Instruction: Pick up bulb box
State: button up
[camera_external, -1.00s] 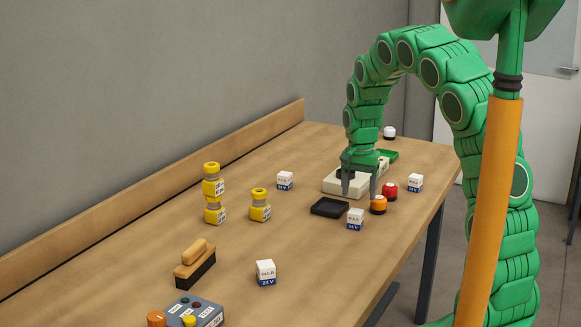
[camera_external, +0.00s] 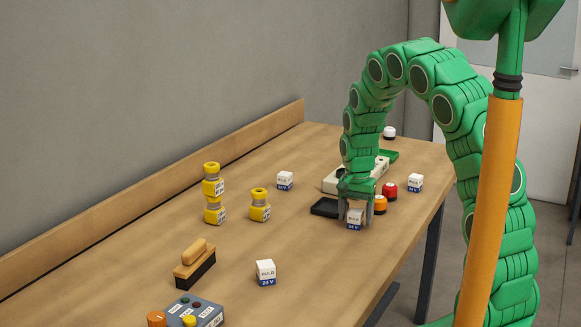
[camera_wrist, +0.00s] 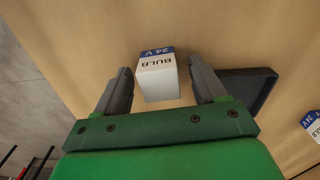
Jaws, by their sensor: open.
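A white bulb box with a blue "24 V" band (camera_external: 355,218) stands on the table near its right edge. My gripper (camera_external: 359,217) is open and lowered around it, with one finger on each side. Similar bulb boxes stand at the right (camera_external: 415,183), at the back (camera_external: 285,180) and in front (camera_external: 265,272).
A black tray (camera_external: 322,207) lies just left of my gripper. Yellow parts (camera_external: 214,190), a brush (camera_external: 195,265) and a control box (camera_external: 193,313) are farther left. The table's front middle is mostly clear.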

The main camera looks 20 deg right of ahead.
aim_at(356, 211)
jog(key=shift+c, duration=0.3)
jog(key=c, duration=1)
jog(key=shift+r, duration=0.55)
notch_tip(356, 211, up, 2)
jog(key=shift+r, duration=0.2)
jog(key=shift+s+d+r, duration=0.25)
jog(key=shift+s+r, duration=1.35)
jog(key=shift+s, duration=0.75)
jog(key=shift+s+d+r, duration=0.3)
jog(key=shift+s+r, duration=1.25)
jog(key=shift+s, duration=0.75)
jog(key=shift+s+d+r, duration=0.25)
jog(key=shift+s+r, duration=1.35)
jog(key=shift+s, duration=0.75)
